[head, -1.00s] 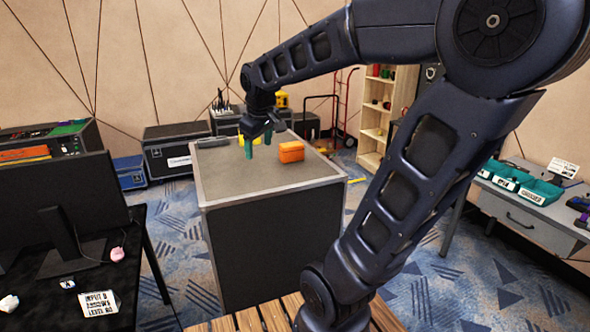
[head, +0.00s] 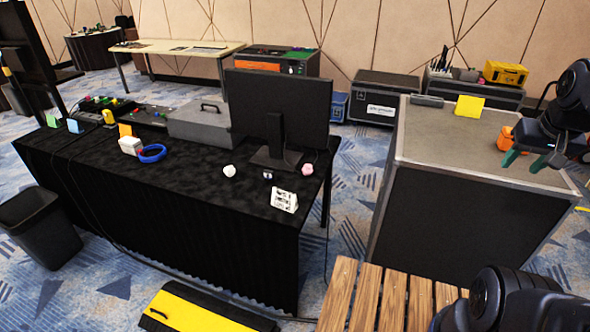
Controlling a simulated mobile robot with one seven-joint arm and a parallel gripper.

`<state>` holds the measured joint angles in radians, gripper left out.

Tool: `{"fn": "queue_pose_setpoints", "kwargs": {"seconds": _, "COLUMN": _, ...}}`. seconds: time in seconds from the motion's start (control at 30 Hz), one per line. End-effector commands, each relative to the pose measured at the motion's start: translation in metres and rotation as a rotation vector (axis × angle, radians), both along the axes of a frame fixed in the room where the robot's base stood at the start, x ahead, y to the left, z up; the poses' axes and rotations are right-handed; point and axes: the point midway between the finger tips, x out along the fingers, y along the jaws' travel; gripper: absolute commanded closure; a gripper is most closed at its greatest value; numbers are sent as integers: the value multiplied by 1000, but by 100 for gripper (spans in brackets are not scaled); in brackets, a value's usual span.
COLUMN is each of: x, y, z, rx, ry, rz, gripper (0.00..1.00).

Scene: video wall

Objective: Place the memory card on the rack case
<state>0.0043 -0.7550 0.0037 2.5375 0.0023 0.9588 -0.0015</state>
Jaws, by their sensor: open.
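A large case (head: 455,140) with a grey top, metal edges and dark sides stands at the right; it looks like the rack case. My gripper (head: 525,160) has green fingertips, is open with nothing between them, and shows over the right part of that top. A small dark item with a white mark (head: 268,175) lies on the black-covered table near the monitor's foot. It may be the memory card, but it is too small to tell. My gripper is far to the right of it.
An orange object (head: 504,138) is on the case top, partly hidden by my gripper; a yellow item (head: 469,106) is near the back edge. A monitor (head: 277,108) stands on the black table (head: 215,195). A slatted wooden surface (head: 365,298) is in front. The case top's middle is clear.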

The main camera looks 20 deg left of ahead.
Motion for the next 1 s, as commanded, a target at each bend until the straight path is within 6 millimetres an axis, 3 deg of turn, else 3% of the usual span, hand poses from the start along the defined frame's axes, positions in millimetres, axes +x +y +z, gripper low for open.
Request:
{"fn": "queue_pose_setpoints", "kwargs": {"seconds": 0.27, "x": 18, "y": 19, "z": -1, "rx": 52, "ry": 43, "rz": 10, "gripper": 55}}
{"fn": "queue_pose_setpoints", "kwargs": {"seconds": 1.0, "x": 135, "y": 185, "z": -39, "rx": 471, "ry": 403, "rz": 10, "gripper": 55}}
